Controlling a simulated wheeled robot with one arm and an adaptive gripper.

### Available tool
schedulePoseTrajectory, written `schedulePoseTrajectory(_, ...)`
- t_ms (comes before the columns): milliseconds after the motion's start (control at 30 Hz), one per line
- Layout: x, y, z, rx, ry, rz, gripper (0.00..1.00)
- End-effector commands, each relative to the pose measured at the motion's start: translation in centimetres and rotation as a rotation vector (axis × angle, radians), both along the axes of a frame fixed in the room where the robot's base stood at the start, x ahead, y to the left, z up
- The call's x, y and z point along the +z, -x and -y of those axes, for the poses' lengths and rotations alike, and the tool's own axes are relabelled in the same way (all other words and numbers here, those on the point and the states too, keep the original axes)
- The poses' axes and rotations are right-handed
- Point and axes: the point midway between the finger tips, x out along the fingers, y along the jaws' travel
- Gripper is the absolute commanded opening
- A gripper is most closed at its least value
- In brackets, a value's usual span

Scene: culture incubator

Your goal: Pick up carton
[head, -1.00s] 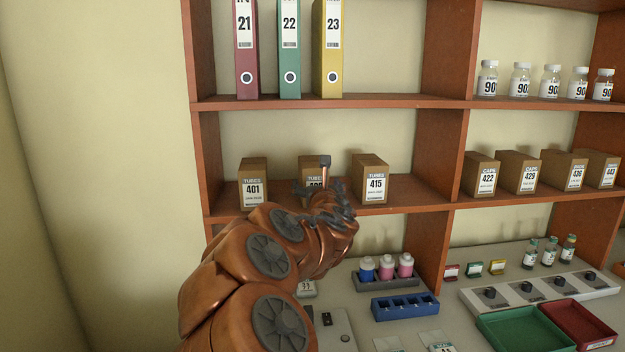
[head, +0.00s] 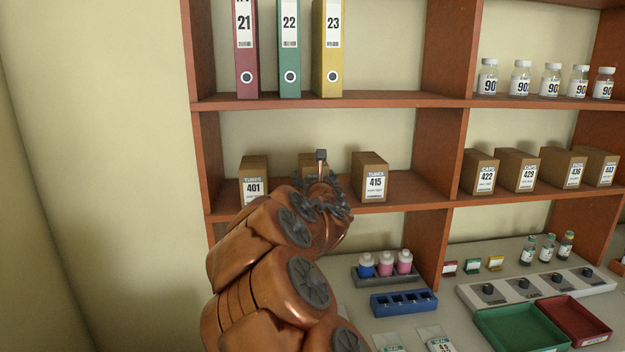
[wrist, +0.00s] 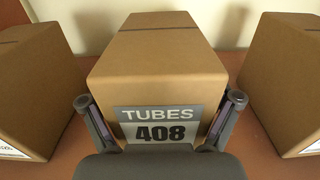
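A brown carton labelled TUBES 408 (wrist: 165,65) stands upright on the shelf and fills the middle of the wrist view. In the head view the same carton (head: 305,161) is mostly hidden behind my arm. My gripper (wrist: 166,120) is open in the wrist view, with one finger at each side of the carton's label face. I cannot tell whether the fingers touch the carton. In the head view my gripper (head: 322,185) is in front of the middle carton.
Carton 401 (head: 253,178) stands to the left and carton 415 (head: 370,178) to the right on the same shelf (head: 400,195), with gaps beside the middle carton. Binders (head: 289,50) stand on the shelf above. Bottles (head: 386,264) and a blue rack (head: 404,302) are on the bench below.

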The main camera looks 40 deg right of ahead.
Motion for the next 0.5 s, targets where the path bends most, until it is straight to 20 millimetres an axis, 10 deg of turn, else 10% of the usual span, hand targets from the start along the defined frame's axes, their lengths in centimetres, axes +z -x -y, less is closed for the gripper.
schedulePoseTrajectory(500, 0.03, -0.01, -0.02, 0.000, 0.000, 0.000, 0.31)
